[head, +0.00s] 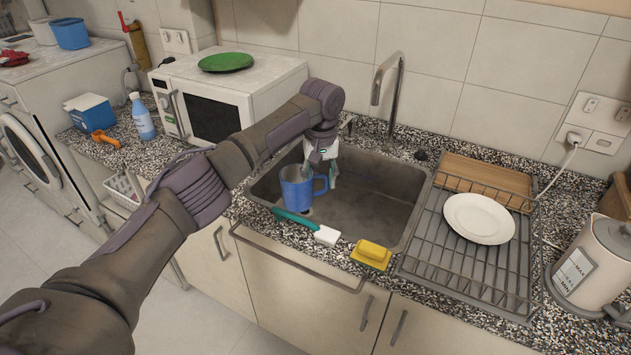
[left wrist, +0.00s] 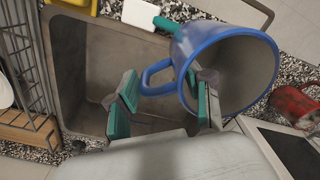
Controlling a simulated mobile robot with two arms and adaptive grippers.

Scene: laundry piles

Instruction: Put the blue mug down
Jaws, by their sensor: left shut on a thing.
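The blue mug (head: 293,191) is at the left end of the sink (head: 370,205), upright in the head view. My left gripper (head: 322,172) comes down over the sink beside it and is shut on the mug at its handle side. In the left wrist view my left gripper (left wrist: 167,88) has its green-padded fingers either side of the handle and near wall of the blue mug (left wrist: 190,48). The mug's open mouth faces right there and looks empty. I cannot tell whether its base touches the sink. My right gripper is not in view.
A green-and-white brush (head: 306,228) and a yellow sponge (head: 371,253) lie along the sink's front edge. A dish rack (head: 440,265) with a white plate (head: 479,218) stands to the right, beside a kettle (head: 597,265). The tap (head: 376,85) rises behind. The microwave (head: 215,95) is left.

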